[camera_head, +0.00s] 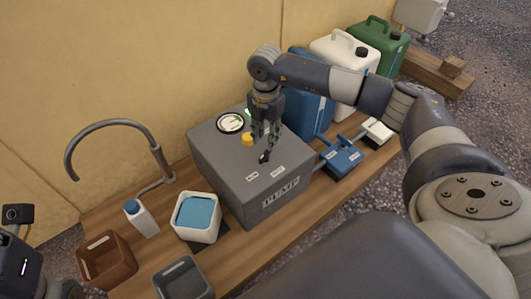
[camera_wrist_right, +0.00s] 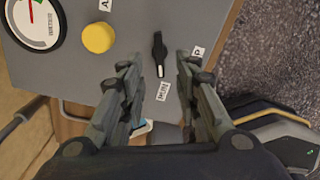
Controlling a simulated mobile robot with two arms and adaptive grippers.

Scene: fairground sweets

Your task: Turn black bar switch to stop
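The black bar switch (camera_wrist_right: 159,52) is on the top face of the grey pump box (camera_head: 225,168). Its white-marked end points toward the label that seems to read RUN (camera_wrist_right: 162,91). A second label ending in P (camera_wrist_right: 198,52) is partly hidden by a finger. My right gripper (camera_wrist_right: 158,64) is open, with one finger on each side of the switch in the wrist view; I see no contact. In the head view the right gripper (camera_head: 266,146) points down over the box, and the switch (camera_head: 264,158) shows at its fingertips. Dark parts of my left arm show at lower left; its fingers are unclear.
A yellow button (camera_wrist_right: 98,38) and a round gauge (camera_wrist_right: 35,22) are close by on the box. A blue valve (camera_head: 342,158) and a blue canister (camera_head: 308,95) stand to the right. A white tub (camera_head: 197,232) and a bottle (camera_head: 140,218) stand to the left.

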